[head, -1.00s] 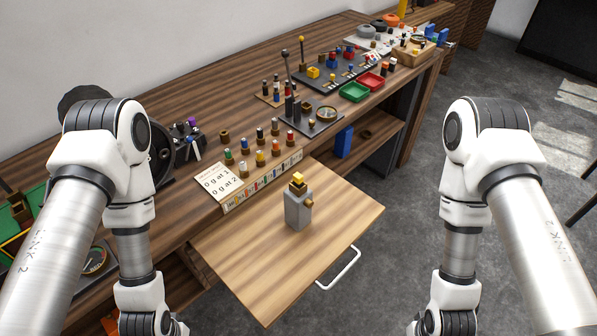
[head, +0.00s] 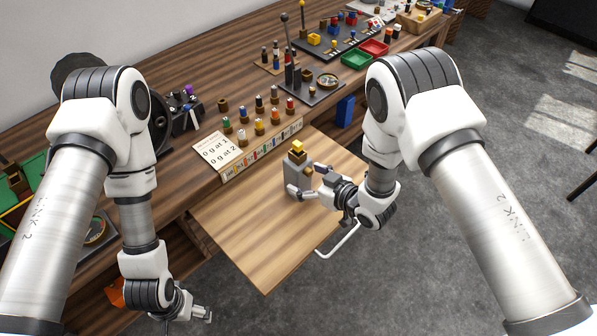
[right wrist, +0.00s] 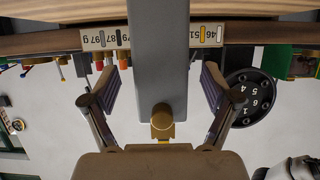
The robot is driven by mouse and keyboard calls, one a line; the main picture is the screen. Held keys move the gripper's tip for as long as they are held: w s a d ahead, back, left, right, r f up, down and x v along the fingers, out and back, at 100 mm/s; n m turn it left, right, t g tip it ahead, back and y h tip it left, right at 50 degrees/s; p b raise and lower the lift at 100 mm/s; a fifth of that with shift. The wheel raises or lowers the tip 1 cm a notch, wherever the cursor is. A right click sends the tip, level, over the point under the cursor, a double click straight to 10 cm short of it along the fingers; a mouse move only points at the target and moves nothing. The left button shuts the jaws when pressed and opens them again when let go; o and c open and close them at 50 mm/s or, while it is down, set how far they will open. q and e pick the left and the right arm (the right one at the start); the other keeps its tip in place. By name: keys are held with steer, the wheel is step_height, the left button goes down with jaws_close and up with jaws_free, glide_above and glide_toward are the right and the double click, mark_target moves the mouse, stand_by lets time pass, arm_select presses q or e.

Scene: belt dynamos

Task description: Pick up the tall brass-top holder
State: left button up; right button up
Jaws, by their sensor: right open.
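The tall holder is a grey upright block (head: 292,181) with a stepped brass top (head: 297,149). It stands upright on the pull-out wooden board. My right gripper (head: 303,180) is open, with its fingers reaching around the holder from the right. In the right wrist view, which looks upside down, the grey block (right wrist: 158,45) and its brass top (right wrist: 162,122) stand between the two spread fingers, with a visible gap on each side. My left gripper (head: 205,313) hangs low at the bottom of the head view, away from the holder; its jaws are too small to judge.
The wooden board (head: 250,245) is otherwise bare, with a white handle (head: 340,243) at its front edge. Behind it on the bench are a label card (head: 217,148), a row of small coloured-top pieces (head: 259,127), and green (head: 356,60) and red (head: 374,47) trays.

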mark_target(305, 178)
steer(key=x, duration=0.3)
steer(key=shift+a+r+p, duration=0.1)
steer(key=shift+r+p, duration=0.1)
steer(key=shift+p, duration=0.15)
steer(key=shift+w+a+f, duration=0.15)
steer(key=shift+f, duration=0.05)
steer(key=c, duration=0.7)
arm_select(q)
steer(key=shift+a+r, duration=0.1)
steer(key=shift+r, duration=0.6)
arm_select(e)
steer(key=c, duration=0.9)
steer(key=shift+r, duration=0.1)
